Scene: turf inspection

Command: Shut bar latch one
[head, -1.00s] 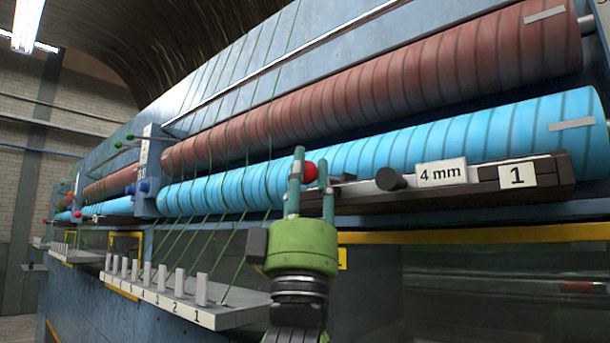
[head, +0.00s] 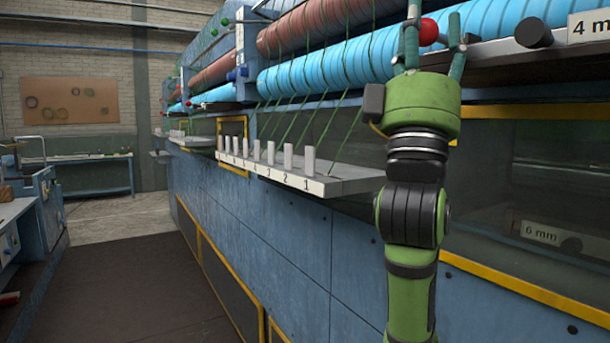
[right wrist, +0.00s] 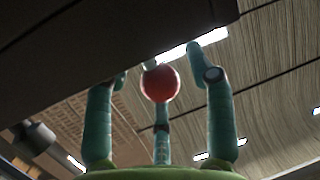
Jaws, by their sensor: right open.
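The dark bar (head: 500,56) runs below the blue roller at the upper right in the head view, with a red ball knob (head: 429,31) near its left end. My right gripper (head: 434,14) points up, with its fingers on either side of the red knob. The right wrist view shows the red knob (right wrist: 160,83) between the open, teal fingers (right wrist: 158,66), with gaps to the side fingers. One finger stands behind the knob; whether it touches is unclear. The dark underside (right wrist: 100,50) of a beam lies above. My left gripper is not in view.
A black knob (head: 534,34) and a 4 mm label (head: 592,24) sit on the bar to the right. A numbered shelf (head: 345,180) with white pegs and green threads juts out left of my arm. The aisle floor (head: 120,285) at left is clear.

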